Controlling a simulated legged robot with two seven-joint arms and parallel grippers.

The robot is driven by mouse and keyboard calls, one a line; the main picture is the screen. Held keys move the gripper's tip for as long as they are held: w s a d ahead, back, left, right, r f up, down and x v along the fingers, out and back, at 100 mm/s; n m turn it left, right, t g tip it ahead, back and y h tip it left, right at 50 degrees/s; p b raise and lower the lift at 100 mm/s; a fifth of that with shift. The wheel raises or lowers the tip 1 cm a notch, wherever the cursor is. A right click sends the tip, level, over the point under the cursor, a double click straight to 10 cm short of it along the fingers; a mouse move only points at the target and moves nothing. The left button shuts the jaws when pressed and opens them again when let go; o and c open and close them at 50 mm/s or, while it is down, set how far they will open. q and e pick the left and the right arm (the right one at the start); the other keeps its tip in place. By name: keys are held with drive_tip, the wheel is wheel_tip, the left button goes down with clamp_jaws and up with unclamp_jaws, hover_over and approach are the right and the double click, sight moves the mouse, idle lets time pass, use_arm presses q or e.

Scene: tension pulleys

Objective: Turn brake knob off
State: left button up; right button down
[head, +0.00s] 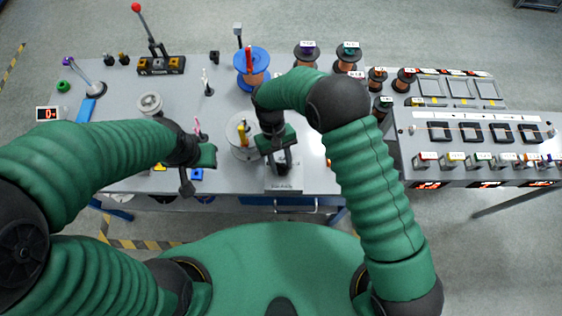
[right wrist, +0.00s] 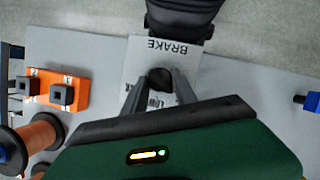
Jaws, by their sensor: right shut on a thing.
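The black brake knob (right wrist: 160,77) sits on a pale plate marked BRAKE (right wrist: 136,62) in the right wrist view. My right gripper (right wrist: 158,92) has a finger on each side of the knob and is shut on it. In the head view my right gripper (head: 283,165) is over the front edge of the table, just above the brake plate (head: 284,187); it hides the knob there. My left gripper (head: 190,184) hangs over the front left of the table, apart from the brake. Its fingers are too small and dark to read.
A blue-topped spool (head: 252,62) stands behind my right gripper, and a pale spool (head: 240,150) stands just left of it. A red-tipped lever (head: 145,25) stands at the back left. A side table with several labelled switches (head: 475,160) is at the right.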

drive_tip(key=shift+s+f, duration=0.15)
drive_tip(key=shift+s, duration=0.1)
drive_tip(key=c, duration=1)
unclamp_jaws()
drive_tip(key=shift+w, duration=0.1)
drive_tip(key=shift+w+r, duration=0.2)
drive_tip(key=shift+r, duration=0.15)
drive_tip(key=v, duration=1.6)
drive_tip(key=shift+w+a+r+b, duration=0.1)
drive_tip(key=shift+w+b, duration=0.05)
drive_tip(key=shift+b, duration=0.25)
